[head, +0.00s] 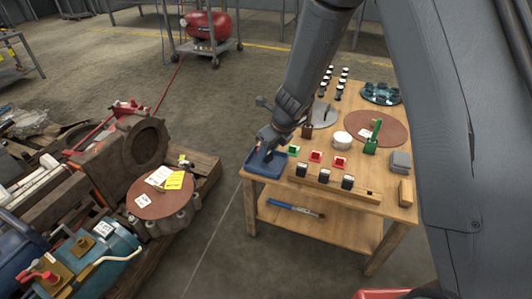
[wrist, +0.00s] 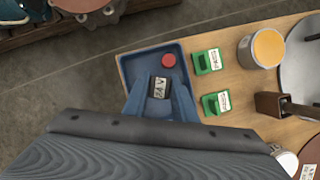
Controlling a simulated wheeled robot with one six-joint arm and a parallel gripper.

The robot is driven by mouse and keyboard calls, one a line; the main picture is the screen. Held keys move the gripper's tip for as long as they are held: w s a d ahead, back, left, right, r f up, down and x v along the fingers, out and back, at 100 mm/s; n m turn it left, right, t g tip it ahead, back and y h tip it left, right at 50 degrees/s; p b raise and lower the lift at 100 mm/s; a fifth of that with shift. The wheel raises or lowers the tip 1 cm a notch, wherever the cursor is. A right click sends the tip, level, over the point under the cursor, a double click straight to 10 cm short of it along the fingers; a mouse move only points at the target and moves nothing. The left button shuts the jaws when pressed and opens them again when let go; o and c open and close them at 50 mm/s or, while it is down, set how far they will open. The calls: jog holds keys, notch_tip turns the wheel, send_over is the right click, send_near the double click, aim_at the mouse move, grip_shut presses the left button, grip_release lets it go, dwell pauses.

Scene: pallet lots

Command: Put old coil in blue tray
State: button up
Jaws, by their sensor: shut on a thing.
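The blue tray (head: 262,172) lies at the left corner of the wooden table; its rim also shows in the wrist view (wrist: 122,70). My gripper (wrist: 160,92) is over the tray and shut on a small dark coil (wrist: 160,88) with a pale "24 V" label. I cannot tell whether the coil touches the tray floor. A round red piece (wrist: 168,60) lies in the tray beyond the coil. In the head view my gripper (head: 265,146) hides the coil.
Two green labelled parts (wrist: 207,61) (wrist: 216,102) stand right of the tray. Several black blocks (head: 326,175) stand in a wooden rail near the front edge, with red parts (head: 315,156) behind. A white cup (head: 341,140) stands further back. A loaded pallet (head: 190,165) is left of the table.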

jog(key=shift+f, duration=0.1)
jog(key=o, duration=1.1)
jog(key=s+d+r+n+p, duration=0.1)
jog(key=s+r+n+p, duration=0.25)
jog(key=r, duration=0.55)
jog(key=s+d+r+n+p, duration=0.1)
jog(key=s+r+n+p, duration=0.1)
jog(key=s+r, duration=0.45)
jog(key=s+d+r+n+g+h, duration=0.1)
jog(key=s+d+r+n, duration=0.2)
jog(key=s+n, duration=0.5)
jog(key=s+d+r+n+g+h, duration=0.1)
jog(key=s+d+r+n, duration=0.2)
jog(key=s+r+n, duration=0.2)
jog(key=s+d+r+n+g, duration=0.1)
jog(key=s+d+r+n, duration=0.2)
jog(key=s+n, duration=0.7)
jog(key=shift+s+r+n+h, duration=0.2)
jog(key=shift+r+n, duration=0.15)
jog(key=shift+r, duration=0.15)
jog(key=shift+s+r+n+h, duration=0.1)
jog(key=shift+r+n+h, duration=0.15)
jog(key=shift+r, duration=0.25)
